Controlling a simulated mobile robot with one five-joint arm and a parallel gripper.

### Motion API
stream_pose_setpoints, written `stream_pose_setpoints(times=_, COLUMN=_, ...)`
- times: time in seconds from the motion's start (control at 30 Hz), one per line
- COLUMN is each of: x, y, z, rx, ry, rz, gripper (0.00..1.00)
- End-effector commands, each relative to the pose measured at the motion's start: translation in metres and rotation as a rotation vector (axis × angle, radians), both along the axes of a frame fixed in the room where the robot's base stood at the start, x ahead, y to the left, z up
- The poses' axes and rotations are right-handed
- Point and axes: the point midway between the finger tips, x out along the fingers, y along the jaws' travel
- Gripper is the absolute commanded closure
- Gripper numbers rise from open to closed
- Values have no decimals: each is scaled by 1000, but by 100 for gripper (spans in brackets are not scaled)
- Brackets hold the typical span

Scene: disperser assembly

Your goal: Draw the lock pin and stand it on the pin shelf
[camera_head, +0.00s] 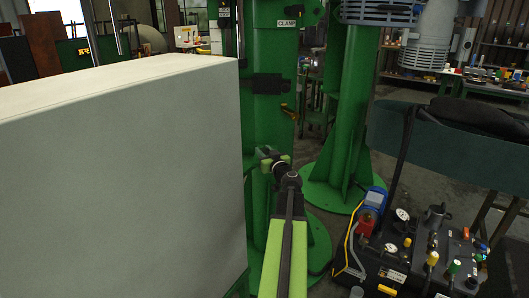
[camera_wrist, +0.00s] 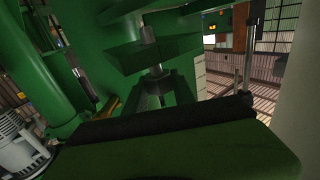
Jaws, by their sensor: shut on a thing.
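My gripper (camera_head: 273,160) is in front of the green column (camera_head: 262,45) in the head view, just right of the pale box. In the wrist view the dark jaws of my gripper (camera_wrist: 157,73) are shut on the lower end of a short grey metal pin, seemingly the lock pin (camera_wrist: 148,33). Its upper part shows between green bracket plates (camera_wrist: 150,55); the plates and jaws hide the rest. I cannot tell how deep it sits in the bracket. I cannot make out the pin in the head view, nor identify the pin shelf.
A large pale box (camera_head: 120,165) fills the left of the head view, close beside my arm. A second green column (camera_head: 340,110) stands behind on the right. A black unit with gauges and coloured knobs (camera_head: 410,255) is at lower right. A dark clamp block (camera_head: 267,84) juts from the column.

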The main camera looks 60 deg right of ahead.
Motion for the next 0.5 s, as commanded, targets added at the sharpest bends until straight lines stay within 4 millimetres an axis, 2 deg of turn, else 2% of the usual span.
stream_pose_setpoints(times=0.5, x=0, y=0, z=-14, rx=0, ry=0, rz=0, gripper=100)
